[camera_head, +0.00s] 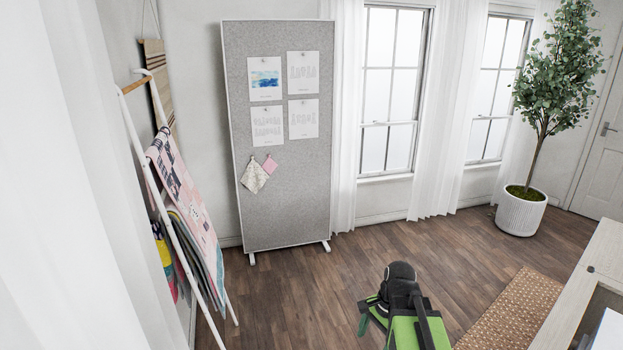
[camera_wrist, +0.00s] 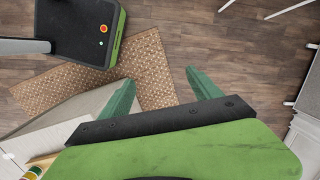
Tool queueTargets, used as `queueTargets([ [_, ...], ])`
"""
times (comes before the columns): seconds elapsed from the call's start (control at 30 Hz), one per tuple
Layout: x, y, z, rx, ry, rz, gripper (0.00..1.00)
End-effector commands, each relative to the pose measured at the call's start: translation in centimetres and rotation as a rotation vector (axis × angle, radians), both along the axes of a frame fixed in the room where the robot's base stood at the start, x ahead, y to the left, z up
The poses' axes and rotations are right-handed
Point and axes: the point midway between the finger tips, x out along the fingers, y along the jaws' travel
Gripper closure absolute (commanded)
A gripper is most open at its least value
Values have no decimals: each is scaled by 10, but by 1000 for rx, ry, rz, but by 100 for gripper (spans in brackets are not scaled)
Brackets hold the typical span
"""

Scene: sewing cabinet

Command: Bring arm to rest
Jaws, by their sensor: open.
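My gripper (camera_head: 366,313) shows low in the head view, just right of the middle, at the end of my black and green arm. In the wrist view its two green fingers (camera_wrist: 160,80) are spread apart with nothing between them. The gripper is open and empty. Wood floor and part of a woven rug show beyond the fingers. The arm is bent, and part of it is cut off by the bottom edge of the head view.
A tan rug (camera_head: 515,312) and a pale table (camera_head: 585,285) are at the lower right. A grey pinboard (camera_head: 285,205) stands behind, a leaning quilt ladder (camera_head: 165,190) at left, and a potted tree (camera_head: 521,212) at right. Floor (camera_head: 330,275) around the arm's left is clear.

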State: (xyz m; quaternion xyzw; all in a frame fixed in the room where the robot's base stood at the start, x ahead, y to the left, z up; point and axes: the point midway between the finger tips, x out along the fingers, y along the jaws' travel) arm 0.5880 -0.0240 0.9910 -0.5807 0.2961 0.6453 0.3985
Motion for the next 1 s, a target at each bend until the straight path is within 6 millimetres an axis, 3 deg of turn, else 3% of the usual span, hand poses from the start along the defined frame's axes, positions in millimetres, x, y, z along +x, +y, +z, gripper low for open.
queueTargets([
  [0.03, -4, 22, -5, -21, -13, 122, 27],
  [0.13, -11, 46, -9, -71, -44, 396, 27],
  [0.43, -15, 25, -9, -156, -85, 927, 27],
  [0.6, -14, 25, -9, -153, -96, 1034, 27],
  [1.0, -14, 25, -9, -153, -96, 1035, 27],
])
